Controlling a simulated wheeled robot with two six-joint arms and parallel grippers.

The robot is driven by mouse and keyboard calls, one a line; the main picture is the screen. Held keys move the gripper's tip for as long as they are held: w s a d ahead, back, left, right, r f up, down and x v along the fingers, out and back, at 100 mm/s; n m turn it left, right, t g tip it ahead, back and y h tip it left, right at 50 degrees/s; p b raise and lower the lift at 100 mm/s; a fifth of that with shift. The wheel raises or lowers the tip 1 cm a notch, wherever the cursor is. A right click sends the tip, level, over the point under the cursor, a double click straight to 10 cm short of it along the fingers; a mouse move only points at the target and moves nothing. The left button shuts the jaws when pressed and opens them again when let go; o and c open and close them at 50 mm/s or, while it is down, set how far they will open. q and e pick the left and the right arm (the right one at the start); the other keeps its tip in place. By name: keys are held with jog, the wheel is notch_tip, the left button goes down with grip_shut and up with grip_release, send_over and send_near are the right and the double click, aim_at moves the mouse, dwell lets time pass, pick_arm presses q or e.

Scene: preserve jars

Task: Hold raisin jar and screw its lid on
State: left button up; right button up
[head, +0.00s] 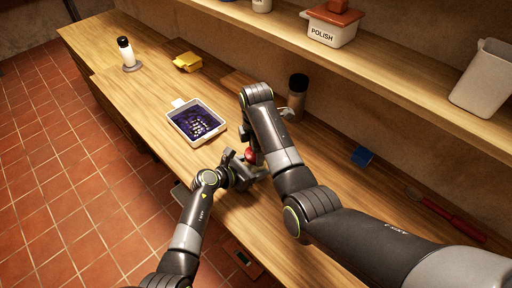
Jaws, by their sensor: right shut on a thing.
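A small red round thing, which looks like the lid (250,156), shows between my two arms over the wooden counter. My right gripper (251,150) comes down from above and is shut on it; my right forearm hides part of this. My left gripper (246,170) reaches in from the left, low beside the spot under the lid. The raisin jar itself is not clearly seen there, and whether the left jaws are open or shut is hidden. I cannot tell whether the lid touches a jar.
A tablet-like tray (197,122) lies left of the grippers. A dark-topped jar (297,92) stands behind my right arm.

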jog(key=shift+f, duration=0.1)
pick_arm(q)
grip_shut()
pick_arm(e)
jog(key=m, duration=0.6)
jog(key=shift+s+m, duration=0.1)
jog(key=shift+m, duration=0.3)
jog(key=m, duration=0.6)
jog(key=shift+m, duration=0.4)
jog(key=shift+a, duration=0.1)
jog(key=o, duration=0.9)
jog(key=shift+s, duration=0.1)
jog(key=shift+o, duration=0.2)
jog(key=shift+r, duration=2.2)
